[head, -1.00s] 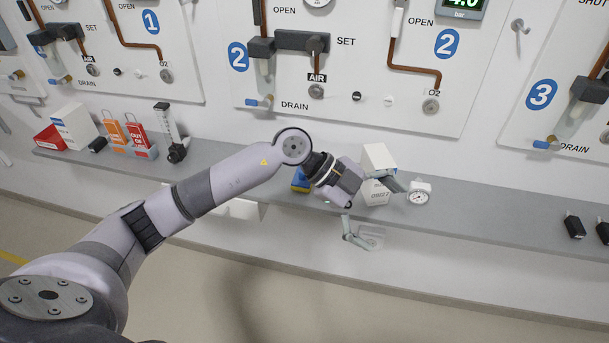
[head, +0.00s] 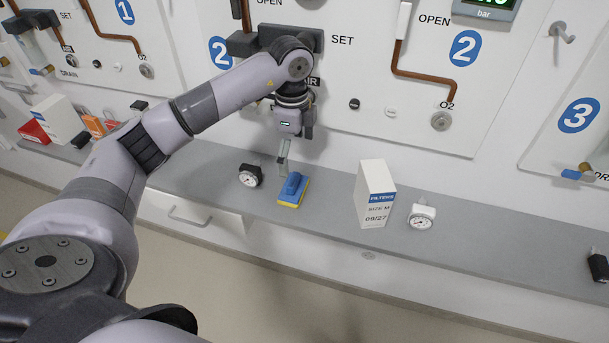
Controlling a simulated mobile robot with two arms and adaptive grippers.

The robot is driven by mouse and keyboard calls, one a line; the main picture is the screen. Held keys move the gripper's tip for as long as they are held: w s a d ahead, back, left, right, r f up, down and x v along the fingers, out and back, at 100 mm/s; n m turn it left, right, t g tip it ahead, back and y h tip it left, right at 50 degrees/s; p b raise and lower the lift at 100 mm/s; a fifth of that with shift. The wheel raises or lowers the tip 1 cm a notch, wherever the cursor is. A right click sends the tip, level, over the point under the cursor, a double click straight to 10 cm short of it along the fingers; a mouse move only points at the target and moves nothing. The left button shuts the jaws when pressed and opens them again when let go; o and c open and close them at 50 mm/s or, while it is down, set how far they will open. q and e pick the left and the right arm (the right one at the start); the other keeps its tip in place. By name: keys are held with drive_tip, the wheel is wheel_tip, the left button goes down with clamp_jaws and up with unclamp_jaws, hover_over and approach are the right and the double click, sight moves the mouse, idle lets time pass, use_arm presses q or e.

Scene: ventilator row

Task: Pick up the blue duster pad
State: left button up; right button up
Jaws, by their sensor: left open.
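The blue duster pad (head: 293,190) lies on the grey shelf. It has a blue raised handle on top and a yellow layer along its lower edge. My left gripper (head: 285,164) points down just above and behind the pad, close to its handle. It is open and holds nothing. One finger shows clearly and the other is largely hidden, so I cannot tell whether a finger touches the handle. My right gripper is not in view.
A black-rimmed gauge (head: 250,175) stands left of the pad. A white filter box (head: 375,194) and a white gauge (head: 421,216) stand to its right. The grey shelf (head: 330,203) is bare between pad and box. The wall panel (head: 380,128) with pipes rises behind.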

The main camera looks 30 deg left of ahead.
sight(293, 179)
use_arm(q)
drive_tip(key=shift+w+a+r, duration=0.1)
drive_tip(key=shift+a, duration=0.05)
wheel_tip(293, 179, down, 6)
drive_tip(key=shift+r+p, duration=0.2)
drive_tip(key=shift+p, duration=0.35)
drive_tip(key=shift+f, duration=0.55)
drive_tip(key=f, duration=0.2)
drive_tip(key=f+p, duration=0.1)
drive_tip(key=f, duration=0.1)
drive_tip(key=shift+s+a+f, duration=0.15)
drive_tip(key=shift+s+f, duration=0.05)
drive_tip(key=shift+f, duration=0.4)
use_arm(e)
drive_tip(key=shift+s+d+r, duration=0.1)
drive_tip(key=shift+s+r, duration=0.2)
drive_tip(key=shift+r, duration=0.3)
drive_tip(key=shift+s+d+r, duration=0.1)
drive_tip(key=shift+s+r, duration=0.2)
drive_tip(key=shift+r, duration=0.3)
